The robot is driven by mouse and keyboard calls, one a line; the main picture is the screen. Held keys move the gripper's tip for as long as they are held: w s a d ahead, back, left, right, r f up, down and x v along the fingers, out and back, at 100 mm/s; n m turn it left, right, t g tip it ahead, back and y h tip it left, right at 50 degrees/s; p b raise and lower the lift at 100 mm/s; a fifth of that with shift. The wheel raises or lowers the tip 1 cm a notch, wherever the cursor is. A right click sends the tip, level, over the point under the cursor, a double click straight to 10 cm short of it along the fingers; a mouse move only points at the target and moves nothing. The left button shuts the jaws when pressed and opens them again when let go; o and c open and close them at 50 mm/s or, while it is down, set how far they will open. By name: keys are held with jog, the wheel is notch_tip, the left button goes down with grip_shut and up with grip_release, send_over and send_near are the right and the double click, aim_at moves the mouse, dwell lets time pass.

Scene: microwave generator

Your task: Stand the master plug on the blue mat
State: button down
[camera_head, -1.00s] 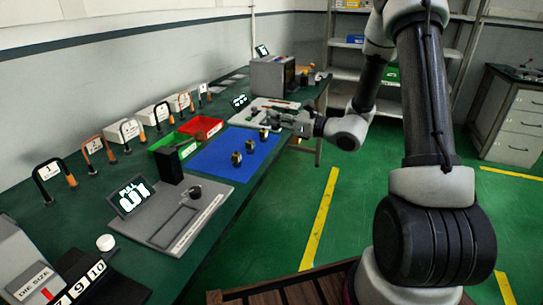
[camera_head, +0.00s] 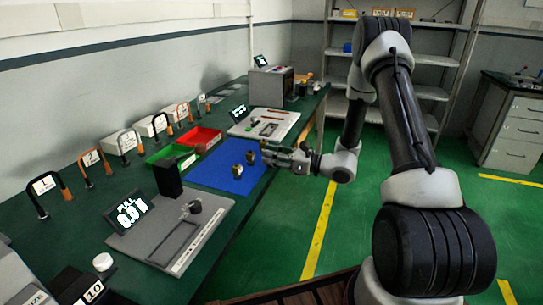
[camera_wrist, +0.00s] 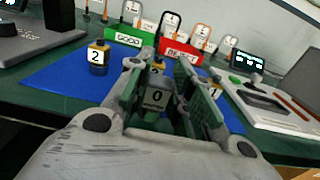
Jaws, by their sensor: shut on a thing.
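My gripper (camera_head: 272,153) is at the right edge of the blue mat (camera_head: 215,174). In the wrist view my gripper (camera_wrist: 158,90) is shut on a grey block-like plug marked 0 (camera_wrist: 155,98), held between the green-lined fingers. I cannot tell if its base touches the mat. A dark and brass plug marked 2 (camera_wrist: 97,57) stands upright on the mat to the left. Part of another dark and yellow thing (camera_wrist: 157,66) shows just behind the held plug. In the head view two plugs stand on the mat, one nearer (camera_head: 237,171) and one farther (camera_head: 250,157).
Green (camera_head: 161,156) and red (camera_head: 201,138) bins line the mat's far side. A white tray (camera_head: 245,129) lies beyond the gripper. A grey gauge plate (camera_head: 140,246) with a display is nearer. Several shackle-shaped gauges stand along the wall. The mat's near left part is clear.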

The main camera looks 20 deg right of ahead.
jog(key=shift+f, duration=0.15)
jog(key=shift+f, duration=0.35)
jog(key=c, duration=1.3)
grip_release()
jog(key=shift+o, duration=0.2)
